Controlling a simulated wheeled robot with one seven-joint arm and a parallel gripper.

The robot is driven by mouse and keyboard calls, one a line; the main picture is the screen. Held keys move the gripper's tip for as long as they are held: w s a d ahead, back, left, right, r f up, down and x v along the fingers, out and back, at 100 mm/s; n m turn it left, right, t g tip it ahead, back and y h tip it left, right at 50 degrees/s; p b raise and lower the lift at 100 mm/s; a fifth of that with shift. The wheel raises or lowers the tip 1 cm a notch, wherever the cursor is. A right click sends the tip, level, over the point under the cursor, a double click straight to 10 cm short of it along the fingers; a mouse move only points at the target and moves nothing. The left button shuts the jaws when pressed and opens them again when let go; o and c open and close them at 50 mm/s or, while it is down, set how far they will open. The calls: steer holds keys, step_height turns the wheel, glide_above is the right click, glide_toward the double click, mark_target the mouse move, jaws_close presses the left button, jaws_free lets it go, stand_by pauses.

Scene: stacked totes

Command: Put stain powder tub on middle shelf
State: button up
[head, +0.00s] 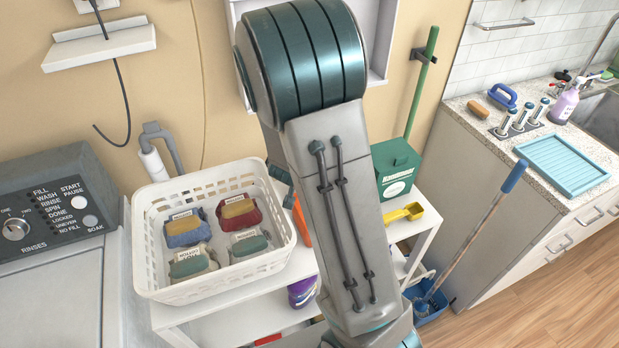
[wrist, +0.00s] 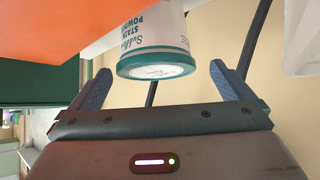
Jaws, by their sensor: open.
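The stain powder tub (wrist: 155,40) is white with a green rim and lettering, and appears upside down in the wrist view. My gripper (wrist: 157,70) is open, with one blue-grey finger either side of the tub's near end. I cannot tell whether either finger touches it. In the head view my arm hides both the gripper and the tub. The white shelf unit (head: 300,266) stands behind my arm, with levels below its top. Its middle shelf is mostly hidden.
A white basket (head: 152,236) of several packed items fills the top's left side. An orange object (head: 301,222), green box (head: 397,172) and yellow scoop (head: 404,214) are close to my arm. A purple container (head: 302,291) sits lower. A mop (head: 470,240) leans at right.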

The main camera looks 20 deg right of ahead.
steer(key=shift+d+r+x, duration=0.1)
steer(key=shift+d+x, duration=0.05)
steer(key=shift+x, duration=1.25)
steer(key=shift+d+r+x, duration=0.1)
steer(key=shift+d+x, duration=0.05)
steer(key=shift+x, duration=1.25)
steer(key=shift+r, duration=0.1)
steer(key=c, duration=1.2)
